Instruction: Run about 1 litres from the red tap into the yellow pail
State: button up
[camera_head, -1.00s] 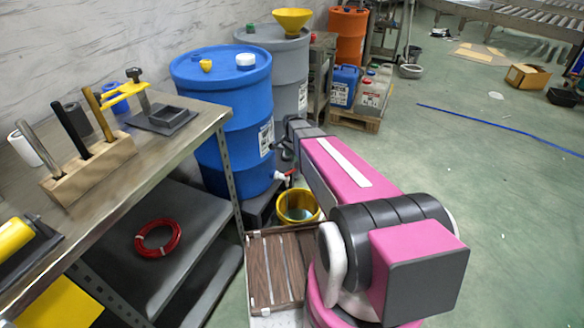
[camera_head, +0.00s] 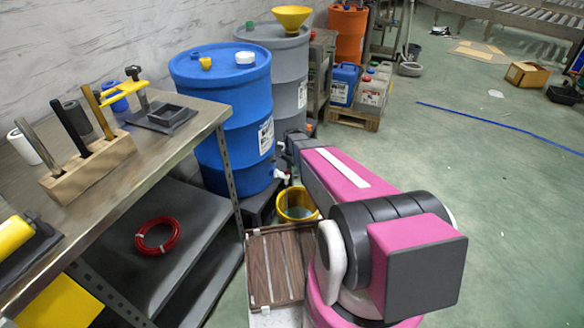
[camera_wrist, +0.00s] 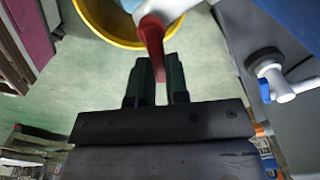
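The yellow pail (camera_head: 297,215) stands on the floor below the blue drum (camera_head: 228,120), with bluish liquid visible inside; its rim (camera_wrist: 95,30) shows at the top of the wrist view. The red tap's white body (camera_head: 281,175) sits low on the drum, over the pail. Its red lever (camera_wrist: 152,40) runs down between the fingers of my gripper (camera_wrist: 160,75), which are close together on either side of it. I cannot clearly tell whether water is running.
A second tap with a blue lever (camera_wrist: 277,85) is at the right in the wrist view. A grey drum (camera_head: 290,75) with a yellow funnel (camera_head: 292,17) stands behind the blue one. A metal workbench (camera_head: 180,140) is at the left. The green floor (camera_head: 470,180) at right is mostly clear.

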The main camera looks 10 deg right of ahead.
grip_shut()
jog(key=shift+w+a+n, duration=0.2)
jog(key=shift+w+n, duration=0.05)
jog(key=shift+n, duration=0.75)
jog(key=o, duration=0.6)
grip_release()
jog(key=shift+r, duration=0.15)
notch_tip(320, 180, up, 11)
jog(key=shift+f, duration=0.2)
